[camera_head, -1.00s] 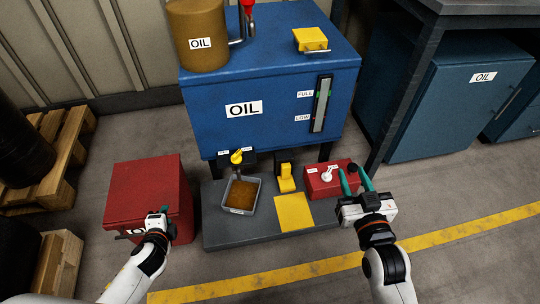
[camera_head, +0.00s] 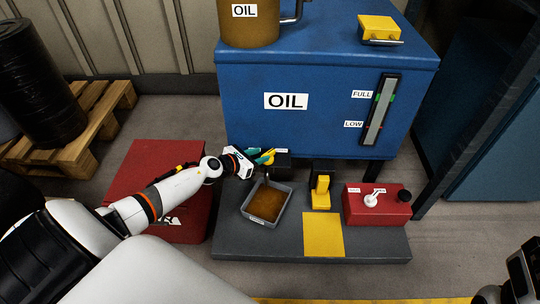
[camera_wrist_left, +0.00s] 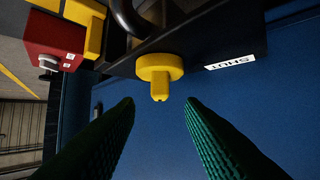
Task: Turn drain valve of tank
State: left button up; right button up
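The blue oil tank (camera_head: 330,140) stands at the back centre. Its yellow drain valve (camera_head: 266,160) is low on the front, above the grey tray, and is partly hidden by my left gripper. In the left wrist view the yellow valve knob (camera_wrist_left: 160,70) hangs beneath a dark block, beside a SHUT label (camera_wrist_left: 231,62). My left gripper (camera_head: 262,155) is at the valve. In the wrist view its green fingers (camera_wrist_left: 160,115) are apart, with the knob lying ahead, between their tips; no contact shows. My right arm's end (camera_head: 515,280) is cut off at the lower right, its fingers hidden.
A grey tray of brown oil (camera_head: 247,213) sits on the dark platform (camera_head: 380,245). A yellow pedal-like part (camera_head: 320,190) and a red control box (camera_head: 355,208) with a white switch are to its right. A red cabinet (camera_head: 130,180) is beneath my left arm.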

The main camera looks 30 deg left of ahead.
aim_at(269, 152)
pick_arm(q)
jog(key=b+x, duration=0.1)
jog(key=x, duration=0.4)
grip_shut()
